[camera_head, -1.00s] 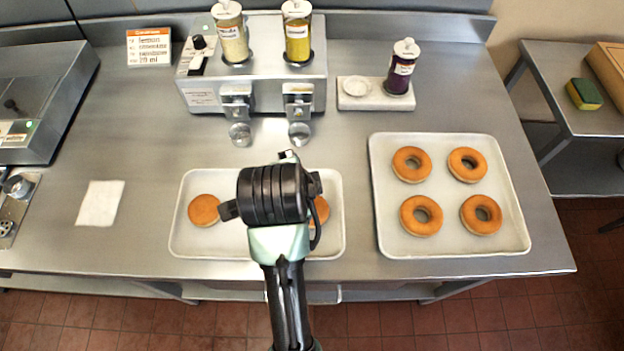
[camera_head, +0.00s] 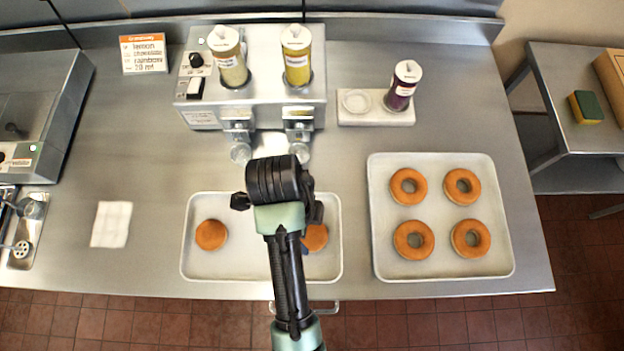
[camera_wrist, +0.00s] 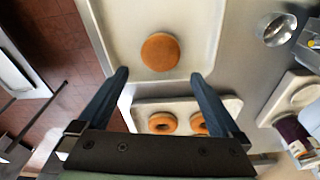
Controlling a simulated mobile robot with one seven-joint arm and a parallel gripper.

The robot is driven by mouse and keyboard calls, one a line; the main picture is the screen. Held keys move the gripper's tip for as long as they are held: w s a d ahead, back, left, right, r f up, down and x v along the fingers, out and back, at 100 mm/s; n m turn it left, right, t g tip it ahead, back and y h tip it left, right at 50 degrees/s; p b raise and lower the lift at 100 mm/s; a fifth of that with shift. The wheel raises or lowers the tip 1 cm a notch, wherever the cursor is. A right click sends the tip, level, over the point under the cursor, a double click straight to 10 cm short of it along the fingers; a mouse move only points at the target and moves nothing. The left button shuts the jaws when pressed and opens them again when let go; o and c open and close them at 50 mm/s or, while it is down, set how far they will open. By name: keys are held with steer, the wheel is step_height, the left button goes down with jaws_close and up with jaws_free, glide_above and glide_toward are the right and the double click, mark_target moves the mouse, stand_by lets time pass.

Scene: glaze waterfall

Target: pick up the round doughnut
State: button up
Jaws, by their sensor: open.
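Two round doughnuts without holes lie on the left tray (camera_head: 262,268). The left one (camera_head: 211,235) is in full view in the head view. The right one (camera_head: 315,238) is partly hidden behind my arm. In the wrist view one round doughnut (camera_wrist: 160,52) lies on its tray near the tray's end, just beyond and between my fingertips. My gripper (camera_wrist: 160,75) is open and empty, its two fingers wide apart.
A right tray (camera_head: 443,272) holds several ring doughnuts. A dispenser machine (camera_head: 200,118) with two bottles stands behind the left tray. A dark bottle (camera_head: 403,85) stands on a white stand. A napkin (camera_head: 111,224) lies on the left, with clear counter around it.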

mark_target(311, 234)
steer(key=f, duration=0.2)
steer(key=shift+w+d+f, duration=0.15)
steer(key=shift+d+f, duration=0.05)
steer(key=shift+f, duration=0.1)
steer(key=shift+s+f+p, duration=0.2)
steer(key=shift+f+p, duration=0.35)
steer(key=shift+f, duration=0.2)
steer(key=shift+d+f+p, duration=0.2)
steer(key=shift+f+p, duration=0.2)
steer(key=shift+f, duration=1.75)
steer(key=c, duration=1.1)
steer(key=shift+r, duration=0.15)
